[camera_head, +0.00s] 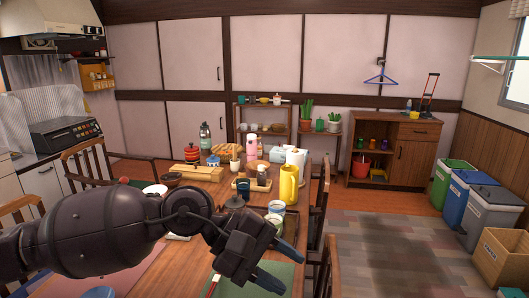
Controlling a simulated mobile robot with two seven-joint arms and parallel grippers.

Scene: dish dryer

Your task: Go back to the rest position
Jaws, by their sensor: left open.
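My left arm comes in from the left and reaches across the front of the wooden dining table (206,188). My left gripper (281,267) is open above the table's near right part, over a green mat (285,288). I see nothing held between its fingers. Cups (277,207) stand just behind the gripper, and one is partly hidden by it. My right gripper is not in view.
A yellow bottle (289,184), a pink bottle (252,147) and a white roll (297,160) stand on the table. Chairs (319,195) line its right side. Bins (467,195) stand along the right wall. The floor between is clear.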

